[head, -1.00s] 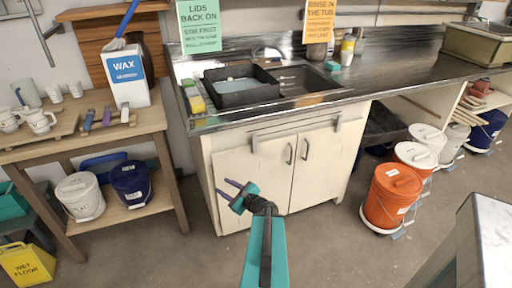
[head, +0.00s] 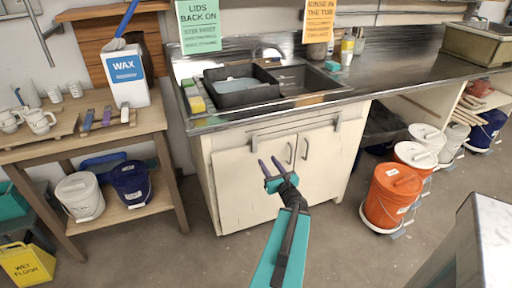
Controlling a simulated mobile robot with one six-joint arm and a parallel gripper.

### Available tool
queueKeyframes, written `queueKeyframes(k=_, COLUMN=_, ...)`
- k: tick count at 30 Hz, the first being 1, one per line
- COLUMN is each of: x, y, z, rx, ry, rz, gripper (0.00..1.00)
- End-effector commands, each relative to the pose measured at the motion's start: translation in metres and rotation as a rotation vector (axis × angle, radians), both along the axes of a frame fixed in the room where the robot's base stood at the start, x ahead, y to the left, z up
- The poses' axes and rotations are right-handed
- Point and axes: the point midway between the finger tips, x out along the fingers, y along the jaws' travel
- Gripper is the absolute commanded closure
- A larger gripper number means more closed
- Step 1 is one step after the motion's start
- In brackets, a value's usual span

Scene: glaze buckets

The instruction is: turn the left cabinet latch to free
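The pale cabinet (head: 235,185) under the sink has two shut doors with dark curved handles near the middle, the left handle (head: 290,153) and the right handle (head: 305,149). A small grey upright piece, perhaps the left latch (head: 254,141), sits at the top of the left door. A similar piece, perhaps the right latch (head: 338,124), sits at the top of the right door. Whether either is turned is too small to tell. My gripper (head: 269,161) is in front of the left door, below the left piece. Its two purple fingers are apart with nothing between them.
The sink counter (head: 300,103) overhangs the cabinet. A wooden table (head: 90,140) with mugs and a wax box stands left, buckets on its lower shelf. An orange bucket (head: 390,195) and white buckets stand right. A grey surface edge (head: 480,235) is at the lower right. The floor before the cabinet is clear.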

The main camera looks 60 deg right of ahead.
Motion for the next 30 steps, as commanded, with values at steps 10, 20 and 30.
queueKeyframes(k=10, x=0.023, y=-0.016, z=-0.003, rx=-0.002, ry=0.0, rz=0.003, gripper=0.63)
queueKeyframes(k=20, x=0.027, y=-0.019, z=-0.004, rx=0.0, ry=0.002, rz=0.007, gripper=0.63)
queueKeyframes(k=30, x=0.032, y=-0.022, z=-0.004, rx=0.002, ry=0.002, rz=0.011, gripper=0.63)
